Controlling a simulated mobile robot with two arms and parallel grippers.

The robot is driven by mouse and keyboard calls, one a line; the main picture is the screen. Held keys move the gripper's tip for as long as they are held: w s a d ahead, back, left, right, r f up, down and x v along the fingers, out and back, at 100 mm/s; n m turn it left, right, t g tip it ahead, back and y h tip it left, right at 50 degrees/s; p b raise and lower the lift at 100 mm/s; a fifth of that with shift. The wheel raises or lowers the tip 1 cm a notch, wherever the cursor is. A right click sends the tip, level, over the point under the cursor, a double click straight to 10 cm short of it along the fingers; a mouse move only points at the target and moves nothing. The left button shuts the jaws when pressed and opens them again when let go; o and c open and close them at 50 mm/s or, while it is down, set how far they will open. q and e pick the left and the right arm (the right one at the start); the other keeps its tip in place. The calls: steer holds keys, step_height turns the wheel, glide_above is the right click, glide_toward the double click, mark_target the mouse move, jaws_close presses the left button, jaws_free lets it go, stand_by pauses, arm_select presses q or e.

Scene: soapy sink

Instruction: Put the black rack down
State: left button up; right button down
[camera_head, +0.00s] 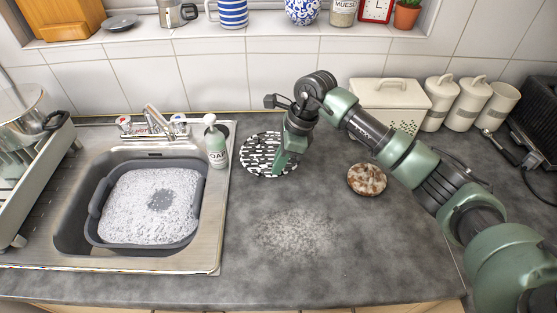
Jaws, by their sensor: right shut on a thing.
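The black rack (259,153) is a round, flat piece with a black and white pattern, lying about level at the back of the grey counter, just right of the sink. My right gripper (284,166) reaches in from the right, points down and is shut on the rack at its right side. The gripper hides part of that side. I cannot tell whether the rack touches the counter or is slightly above it. My left gripper is not in view.
A soap bottle (215,143) stands left of the rack, by the sink (212,225) with its tub of suds. A round brown-and-white piece (367,179) lies to the right. A white bin (388,97) and several canisters stand behind. The front counter is clear except for a pale speckled patch (297,233).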

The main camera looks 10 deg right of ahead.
steer(key=shift+f, duration=0.1)
steer(key=c, duration=1.6)
jaws_free()
steer(key=shift+d+r, duration=0.15)
steer(key=shift+r, duration=0.2)
steer(key=b+v, duration=0.3)
steer(key=v, duration=0.8)
steer(key=shift+r, duration=0.15)
